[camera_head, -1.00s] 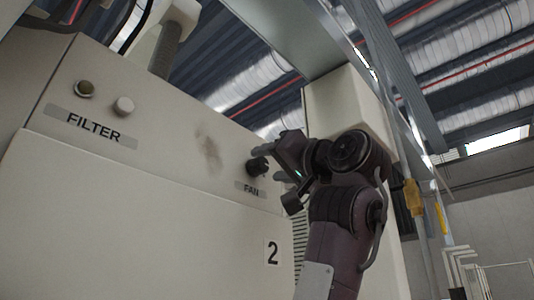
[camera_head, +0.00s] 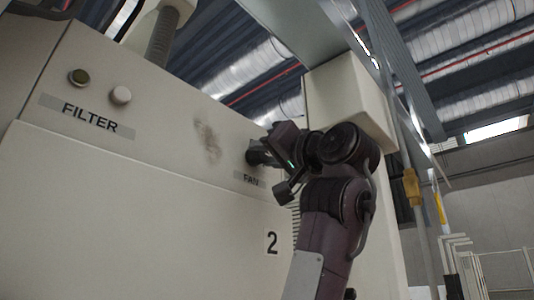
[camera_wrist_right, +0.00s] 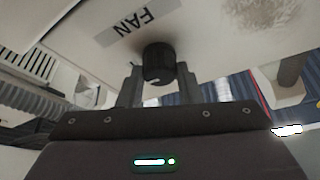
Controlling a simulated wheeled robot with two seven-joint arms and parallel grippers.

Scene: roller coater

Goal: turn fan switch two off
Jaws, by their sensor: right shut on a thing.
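The fan switch (camera_wrist_right: 158,62) is a black round knob with a small pale mark, on the cream panel beside the FAN label (camera_head: 250,180). In the head view my right gripper (camera_head: 262,152) reaches the panel from the right and hides most of the knob. My left gripper is not in view.
The FILTER label (camera_head: 86,116) is on the left of the panel, below a dark green round button (camera_head: 79,76) and a pale round knob (camera_head: 121,95). A cream box (camera_head: 345,95) is behind my arm. A yellow fitting (camera_head: 411,187) hangs at the right.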

